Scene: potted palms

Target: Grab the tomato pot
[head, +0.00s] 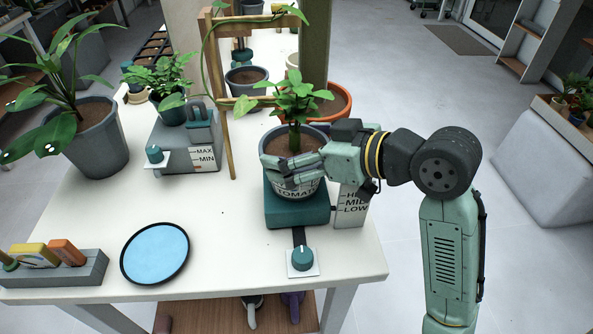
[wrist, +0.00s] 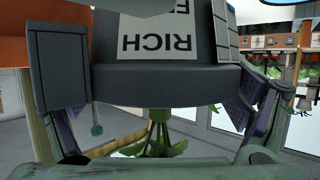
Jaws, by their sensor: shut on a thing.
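The tomato pot (head: 300,191) is a grey pot with a white label reading "TOMATO", dark soil and a leafy green plant. It is upright at the teal block (head: 297,212); I cannot tell whether its base touches it. My gripper (head: 285,172) reaches in from the right and is shut on the pot, its fingers across the pot's upper side. In the wrist view the picture is upside down: the pot's grey rim (wrist: 165,86) and a label with "RICH" fill the space between the fingers, with the plant's green stems below. The pot's far side is hidden.
A terracotta pot (head: 341,101) stands close behind, and a wooden frame (head: 226,130) is to the left. A level sign (head: 352,207) stands right of the block, a knob (head: 303,259) in front. A blue disc (head: 155,253) lies at front left.

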